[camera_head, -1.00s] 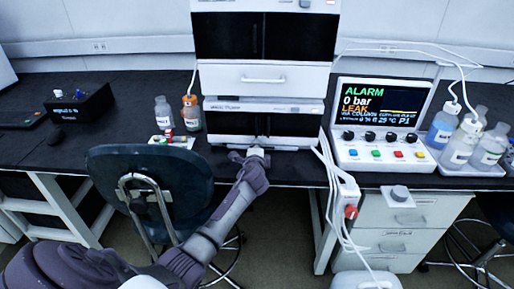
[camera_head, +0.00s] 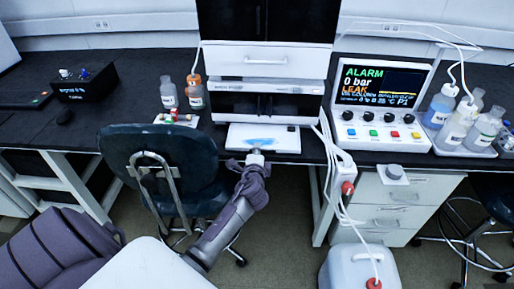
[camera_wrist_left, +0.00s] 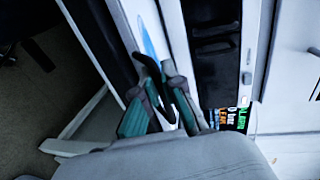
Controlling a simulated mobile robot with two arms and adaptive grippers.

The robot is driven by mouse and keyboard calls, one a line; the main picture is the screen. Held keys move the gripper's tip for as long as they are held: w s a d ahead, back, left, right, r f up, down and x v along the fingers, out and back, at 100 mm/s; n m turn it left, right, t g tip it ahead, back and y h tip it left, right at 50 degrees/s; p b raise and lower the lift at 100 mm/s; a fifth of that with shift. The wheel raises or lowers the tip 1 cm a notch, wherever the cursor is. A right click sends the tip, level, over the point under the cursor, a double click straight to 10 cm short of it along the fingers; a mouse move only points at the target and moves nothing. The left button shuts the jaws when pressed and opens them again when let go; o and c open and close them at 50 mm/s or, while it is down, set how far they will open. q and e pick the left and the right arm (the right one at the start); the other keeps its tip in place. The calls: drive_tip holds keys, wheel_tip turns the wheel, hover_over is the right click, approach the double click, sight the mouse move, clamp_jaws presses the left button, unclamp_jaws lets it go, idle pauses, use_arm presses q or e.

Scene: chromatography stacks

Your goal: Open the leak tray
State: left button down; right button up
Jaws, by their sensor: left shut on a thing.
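The leak tray (camera_head: 290,138) is a white drawer at the bottom of the chromatography stack (camera_head: 270,86). It is slid out toward me, and a blue puddle (camera_head: 262,141) shows on it. My left gripper (camera_head: 255,157) is shut on the leak tray's front, at the middle of its front edge; the grip itself is small and partly hidden. In the left wrist view, the fingers (camera_wrist_left: 162,82) are close to the tray's edge, with the blue puddle (camera_wrist_left: 149,46) just beyond them. My right gripper is not in view.
A dark chair (camera_head: 160,160) stands close left of my left arm. Small bottles (camera_head: 195,93) stand left of the stack. The alarm panel (camera_head: 380,100) reads "LEAK". White tubes hang right of the tray, above a white container (camera_head: 350,270).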

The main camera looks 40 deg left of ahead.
use_arm(q)
drive_tip(key=c, duration=1.6)
unclamp_jaws()
drive_tip(key=shift+o, duration=0.2)
drive_tip(key=v, duration=1.2)
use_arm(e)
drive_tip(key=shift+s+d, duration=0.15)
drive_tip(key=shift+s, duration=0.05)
use_arm(q)
drive_tip(key=shift+f, duration=0.15)
